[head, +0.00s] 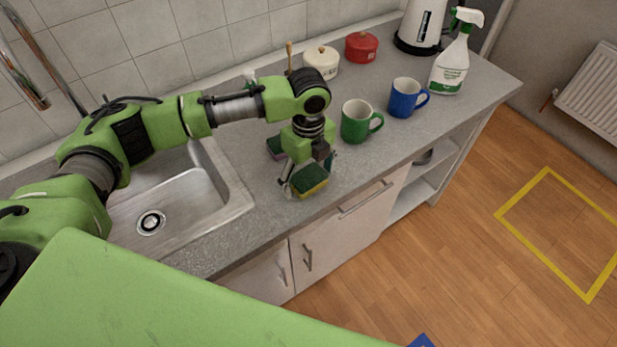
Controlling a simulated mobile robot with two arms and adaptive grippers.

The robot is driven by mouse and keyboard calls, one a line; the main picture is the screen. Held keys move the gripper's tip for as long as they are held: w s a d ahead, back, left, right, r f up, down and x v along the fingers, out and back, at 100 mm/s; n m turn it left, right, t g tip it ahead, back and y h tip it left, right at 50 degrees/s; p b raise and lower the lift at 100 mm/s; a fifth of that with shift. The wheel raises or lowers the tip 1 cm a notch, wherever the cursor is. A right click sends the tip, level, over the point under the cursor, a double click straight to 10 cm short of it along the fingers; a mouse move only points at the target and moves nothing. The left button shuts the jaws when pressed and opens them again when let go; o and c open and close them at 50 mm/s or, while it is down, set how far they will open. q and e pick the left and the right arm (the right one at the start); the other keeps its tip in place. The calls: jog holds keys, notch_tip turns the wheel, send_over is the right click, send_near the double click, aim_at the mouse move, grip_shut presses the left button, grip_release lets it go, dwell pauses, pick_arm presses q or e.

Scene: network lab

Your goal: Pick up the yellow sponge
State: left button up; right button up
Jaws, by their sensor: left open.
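The yellow sponge (312,187), with a dark green scouring top, lies on the grey counter near its front edge, right of the sink. My left gripper (306,176) is open and points down at the sponge, with its fingers around or just over it. I cannot tell whether the fingers touch it. A second sponge, purple with a dark top (275,147), lies farther back, partly behind my left gripper. My right gripper is not in view.
A green mug (356,122) and a blue mug (404,98) stand right of the gripper. Behind are a cream pot (322,62), a red pot (361,47), a white kettle (420,25) and a spray bottle (452,66). The steel sink (190,203) is at left.

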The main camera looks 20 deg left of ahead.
pick_arm(q)
jog(key=shift+c, duration=0.3)
jog(key=c, duration=0.7)
jog(key=shift+r, duration=0.15)
jog(key=shift+r+b, duration=0.55)
jog(key=shift+r, duration=0.1)
jog(key=shift+s+d+r+b, duration=0.55)
jog(key=shift+s+d+r, duration=0.65)
jog(key=shift+s+r, duration=0.75)
jog(key=shift+s+d+r+b, duration=0.6)
jog(key=shift+s+d+r, duration=0.65)
jog(key=shift+s+r, duration=0.75)
jog(key=shift+s+d+r+b, duration=0.55)
jog(key=shift+s+d+r, duration=0.65)
jog(key=shift+s+r, duration=0.75)
